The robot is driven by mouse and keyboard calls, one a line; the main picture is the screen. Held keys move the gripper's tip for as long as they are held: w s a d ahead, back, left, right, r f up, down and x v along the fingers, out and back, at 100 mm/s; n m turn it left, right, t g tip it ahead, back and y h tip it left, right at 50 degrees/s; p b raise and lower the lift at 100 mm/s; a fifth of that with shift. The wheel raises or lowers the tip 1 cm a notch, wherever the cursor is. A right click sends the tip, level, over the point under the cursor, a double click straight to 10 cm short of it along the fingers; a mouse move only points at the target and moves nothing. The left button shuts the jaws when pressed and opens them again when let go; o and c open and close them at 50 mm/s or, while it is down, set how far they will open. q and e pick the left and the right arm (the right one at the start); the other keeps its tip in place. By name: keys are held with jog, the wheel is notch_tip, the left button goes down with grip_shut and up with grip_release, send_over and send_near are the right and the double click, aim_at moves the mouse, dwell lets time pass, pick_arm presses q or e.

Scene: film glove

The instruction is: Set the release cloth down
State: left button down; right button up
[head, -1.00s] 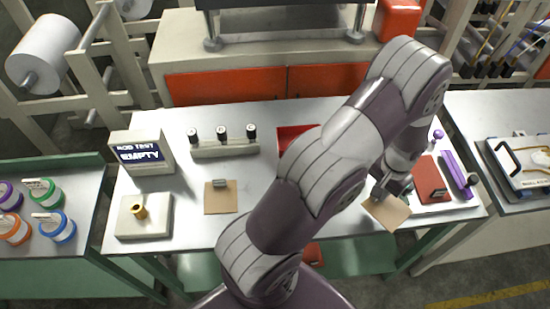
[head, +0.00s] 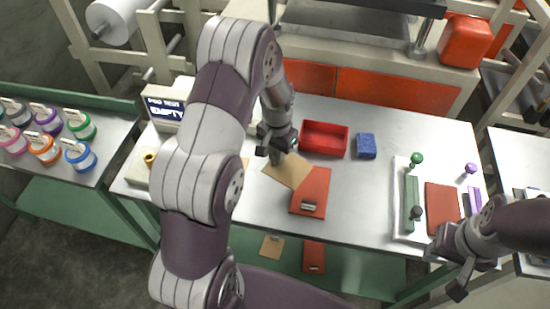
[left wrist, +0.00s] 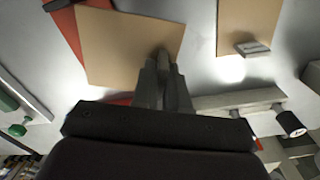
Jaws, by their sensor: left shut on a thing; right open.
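My left gripper (head: 278,148) is shut on a flat tan square, the release cloth (head: 288,171), gripping it by one edge. The cloth also shows in the left wrist view (left wrist: 122,45), beyond the fingertips (left wrist: 163,70). It partly covers a red sheet with a metal clip (head: 312,192); I cannot tell whether it touches the sheet or hangs just above. A second tan square with a clip (left wrist: 245,22) lies on the table, mostly hidden behind my left arm in the head view. My right gripper (head: 456,272) is open and empty near the table's front right edge.
A red tray (head: 324,138) and a blue block (head: 366,146) stand behind the cloth. A white tray (head: 402,228) with a green bar and a red pad (head: 443,203) is at the right. Bare table (head: 358,205) lies between. An "EMPTY" display (head: 165,108) stands at the left.

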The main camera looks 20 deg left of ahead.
pick_arm(q)
jog(key=p, duration=0.1)
send_over(260, 172)
jog(key=f, duration=0.3)
jog(key=shift+w+d+f, duration=0.2)
jog(key=shift+w+d, duration=0.2)
jog(key=shift+s+a+f, duration=0.2)
jog(key=shift+f, duration=0.05)
jog(key=f, duration=0.1)
jog(key=f+p, duration=0.1)
jog(key=f, duration=0.1)
jog(key=shift+s+a+f, duration=0.2)
jog(key=shift+a+f, duration=0.1)
jog(key=shift+f, duration=0.1)
jog(key=shift+w+d, duration=0.15)
jog(key=shift+f, duration=0.2)
jog(key=c, duration=1.2)
grip_release()
jog(key=shift+o, duration=0.3)
pick_arm(e)
jog(key=shift+w+d+r, duration=0.15)
jog(key=shift+d+r, duration=0.1)
jog(key=shift+r, duration=0.35)
jog(key=shift+w+d+r, duration=0.15)
jog(key=shift+d+r, duration=0.1)
jog(key=shift+r, duration=0.3)
